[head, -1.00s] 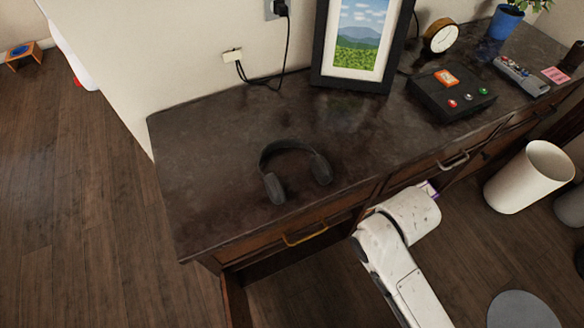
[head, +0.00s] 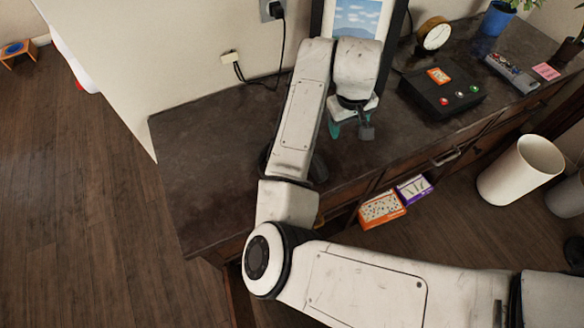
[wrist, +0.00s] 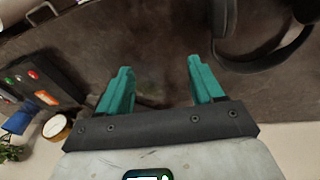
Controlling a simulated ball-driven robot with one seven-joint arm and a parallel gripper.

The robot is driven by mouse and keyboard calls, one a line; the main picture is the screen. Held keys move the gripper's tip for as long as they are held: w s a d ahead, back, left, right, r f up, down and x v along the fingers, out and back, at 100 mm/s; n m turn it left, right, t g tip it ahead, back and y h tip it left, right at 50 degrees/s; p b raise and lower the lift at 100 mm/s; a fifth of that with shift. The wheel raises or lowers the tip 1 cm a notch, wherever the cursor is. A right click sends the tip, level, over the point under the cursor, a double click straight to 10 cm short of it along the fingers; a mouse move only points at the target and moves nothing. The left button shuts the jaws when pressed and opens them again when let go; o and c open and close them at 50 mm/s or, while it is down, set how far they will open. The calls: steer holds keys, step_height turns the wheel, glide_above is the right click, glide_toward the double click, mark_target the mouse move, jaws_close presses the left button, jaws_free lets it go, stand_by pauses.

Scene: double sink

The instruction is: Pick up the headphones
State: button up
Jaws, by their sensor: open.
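The dark over-ear headphones (head: 319,168) lie on the dark cabinet top (head: 200,185). In the head view my arm hides most of them, leaving only parts showing beside the arm link. In the wrist view the headphones (wrist: 250,66) are at the upper right, with the curved band and part of the ear cups in sight. My gripper (head: 350,131) is above the cabinet top, to the right of the headphones in the head view. Its teal fingers (wrist: 158,68) are apart with nothing between them, and the headphones are outside them.
A picture frame (head: 398,35) stands at the back, partly behind my arm. A black button box (head: 442,100), a clock (head: 434,35) and a remote (head: 512,72) are to the right. Small boxes (head: 382,209) show at the cabinet's front. The cabinet top's left part is clear.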

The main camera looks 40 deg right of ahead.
steer(key=a, duration=0.2)
steer(key=a+y, duration=0.1)
steer(key=a, duration=0.2)
steer(key=w+a+f+n+y, duration=0.1)
steer(key=a, duration=0.1)
steer(key=shift+a+f+g, duration=0.1)
steer(key=shift+a+g, duration=0.05)
steer(key=shift+g, duration=0.25)
steer(key=shift+a+f, duration=0.2)
steer(key=shift+a, duration=0.1)
step_height(320, 180, down, 5)
steer(key=shift+f+p, duration=0.1)
steer(key=shift+p, duration=0.2)
steer(key=shift+w+d+f+p, duration=0.15)
steer(key=shift+f+p, duration=0.2)
steer(key=shift+f, duration=2.35)
steer(key=c, duration=1.2)
